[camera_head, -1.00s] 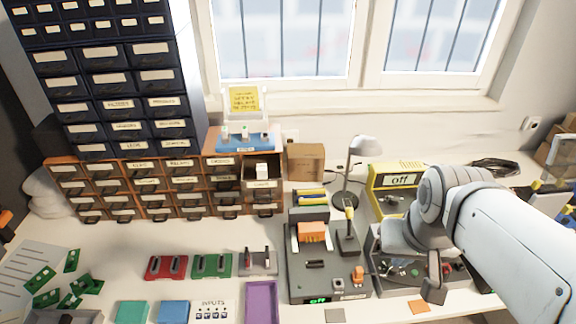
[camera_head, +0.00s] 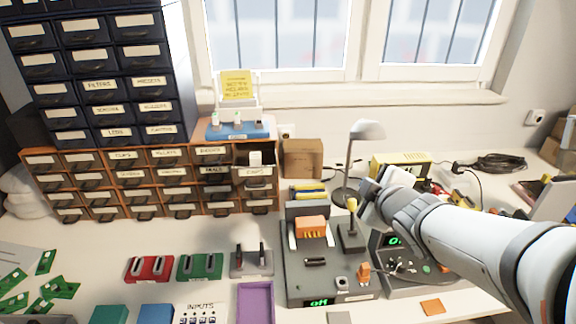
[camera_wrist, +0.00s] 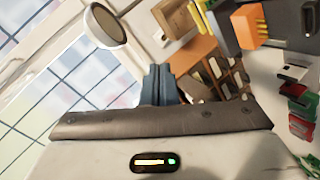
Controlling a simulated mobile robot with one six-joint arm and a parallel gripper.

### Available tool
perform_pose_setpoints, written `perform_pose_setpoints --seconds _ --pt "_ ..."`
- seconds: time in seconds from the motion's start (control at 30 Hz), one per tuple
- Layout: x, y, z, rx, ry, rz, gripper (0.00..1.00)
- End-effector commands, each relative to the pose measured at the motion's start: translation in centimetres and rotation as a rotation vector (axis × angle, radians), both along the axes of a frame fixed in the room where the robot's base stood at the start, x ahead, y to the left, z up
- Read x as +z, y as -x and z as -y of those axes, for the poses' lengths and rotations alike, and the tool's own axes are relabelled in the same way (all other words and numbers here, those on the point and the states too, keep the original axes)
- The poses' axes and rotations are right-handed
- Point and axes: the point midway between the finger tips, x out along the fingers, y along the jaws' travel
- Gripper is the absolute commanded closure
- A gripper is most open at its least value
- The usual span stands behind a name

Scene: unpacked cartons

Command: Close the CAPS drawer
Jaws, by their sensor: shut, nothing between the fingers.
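The CAPS drawer (camera_head: 255,171) is in the top row at the right end of the brown drawer cabinet (camera_head: 278,192). It stands pulled out, with a white block (camera_head: 255,158) showing in it. My gripper (camera_head: 366,194) is to the right of the drawer and apart from it, near the lamp's stem. In the wrist view its dark fingers (camera_wrist: 159,84) are together and hold nothing. Part of the brown cabinet (camera_wrist: 196,55) shows just beyond the fingers, tilted; I cannot pick out the CAPS drawer there.
A desk lamp (camera_head: 367,130) stands between the drawer and my gripper, with its head also in the wrist view (camera_wrist: 105,24). A cardboard box (camera_head: 302,159) sits right of the cabinet. A grey machine with an orange block (camera_head: 311,227) stands in front. A blue stand (camera_head: 240,131) rests on the cabinet.

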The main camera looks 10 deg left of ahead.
Motion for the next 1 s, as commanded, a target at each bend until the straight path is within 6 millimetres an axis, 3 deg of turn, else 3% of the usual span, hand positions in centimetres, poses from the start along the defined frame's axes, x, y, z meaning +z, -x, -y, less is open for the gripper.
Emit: perform_pose_setpoints --seconds 0.03,0.2,0.3,0.57,1.0 --pt "-2.1 -0.1 -2.1 0.124 0.042 0.058 1.00" --pt "-4.0 1.6 -8.7 0.516 0.121 0.263 1.00" --pt "-4.8 3.4 -11.2 0.684 0.132 0.348 1.00" --pt "-5.2 5.7 -13.8 0.862 0.124 0.441 1.00" --pt "-5.3 3.6 -17.3 0.865 0.120 0.437 1.00"
